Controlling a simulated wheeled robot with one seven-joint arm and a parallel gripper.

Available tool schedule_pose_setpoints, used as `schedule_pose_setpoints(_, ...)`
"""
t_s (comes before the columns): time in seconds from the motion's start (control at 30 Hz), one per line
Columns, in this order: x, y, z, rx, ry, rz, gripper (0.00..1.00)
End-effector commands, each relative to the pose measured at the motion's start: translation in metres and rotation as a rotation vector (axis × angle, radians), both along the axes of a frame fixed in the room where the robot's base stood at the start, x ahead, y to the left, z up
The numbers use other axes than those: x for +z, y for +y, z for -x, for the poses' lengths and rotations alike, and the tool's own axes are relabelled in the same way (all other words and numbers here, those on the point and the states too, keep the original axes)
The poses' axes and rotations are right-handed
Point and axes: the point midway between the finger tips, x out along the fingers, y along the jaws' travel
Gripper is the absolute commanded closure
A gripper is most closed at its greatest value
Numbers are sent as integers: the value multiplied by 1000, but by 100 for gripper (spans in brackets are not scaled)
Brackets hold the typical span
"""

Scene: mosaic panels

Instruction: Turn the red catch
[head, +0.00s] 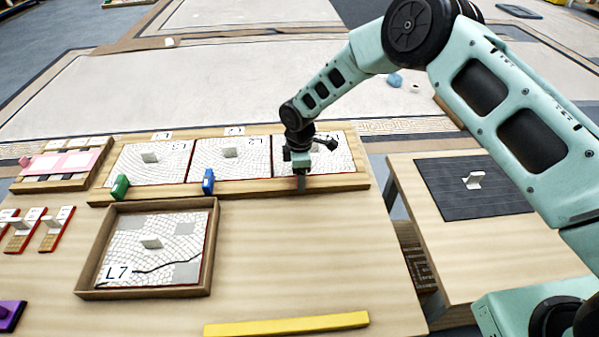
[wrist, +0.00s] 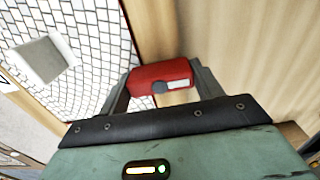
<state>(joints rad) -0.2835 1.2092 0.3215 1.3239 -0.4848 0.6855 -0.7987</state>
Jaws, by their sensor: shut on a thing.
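The red catch (wrist: 155,84) shows in the wrist view as a red block with a round grey pivot and a pale label on its face. It sits between the two fingers of my gripper (wrist: 160,85), which is shut on it. In the head view my gripper (head: 300,178) points down at the front edge of the frame's rightmost panel (head: 340,160) and hides the catch. A green catch (head: 120,187) and a blue catch (head: 208,181) stand on the same front rail (head: 250,187), to the left.
A wooden tray (head: 85,285) with panel L7 stands in front. A yellow bar (head: 285,324) lies at the table's front edge. A side table (head: 470,245) with a dark mat (head: 450,200) is at right. Table space right of the tray is clear.

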Motion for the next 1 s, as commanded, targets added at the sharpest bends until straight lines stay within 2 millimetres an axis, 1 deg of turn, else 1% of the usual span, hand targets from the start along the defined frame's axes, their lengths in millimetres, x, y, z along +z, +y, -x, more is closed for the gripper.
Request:
schedule_pose_setpoints(0.33,1,0,-1,5,-2,1,57)
schedule_pose_setpoints(0.37,1,0,-1,5,-2,1,29)
schedule_pose_setpoints(0.4,1,0,-1,5,-2,1,18)
schedule_pose_setpoints(0.43,1,0,-1,5,-2,1,13)
schedule_pose_setpoints(0.67,0,0,0,3,-1,1,13)
schedule_pose_setpoints(0.77,3,0,-1,3,-1,0,13)
schedule_pose_setpoints(0.87,13,0,-1,3,-1,0,13)
schedule_pose_setpoints(0.97,30,0,-1,3,-3,0,13)
schedule_pose_setpoints(1.0,39,0,-1,3,-5,-1,13)
